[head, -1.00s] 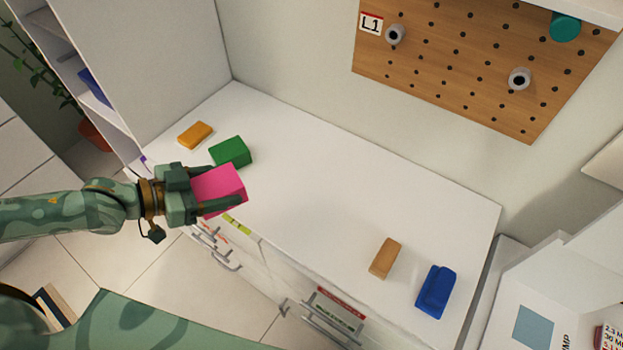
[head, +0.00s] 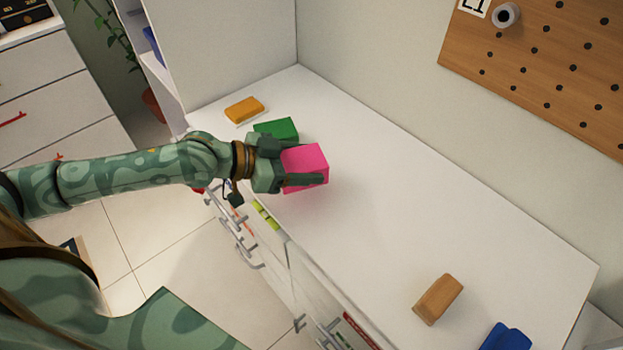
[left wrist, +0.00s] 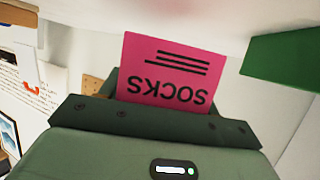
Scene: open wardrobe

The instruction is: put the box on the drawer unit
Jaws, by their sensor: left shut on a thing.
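The pink box (head: 305,166), marked SOCKS in the left wrist view (left wrist: 172,75), is in my left gripper (head: 308,165). The gripper is shut on it, with one finger along the near side. In the head view the box is over the white counter top, just in front of the green box (head: 277,129). How far it is above the top is hard to tell. A white drawer unit (head: 55,95) with red handles stands at the far left of the head view, partly cut off by the frame. My right gripper is not in view.
On the white counter (head: 400,215) are an orange box (head: 244,110), a brown block (head: 438,299) and a blue thing (head: 506,337). Drawers with grey handles line its front. A tall white panel (head: 225,45) rises at its left end. The counter's middle is clear.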

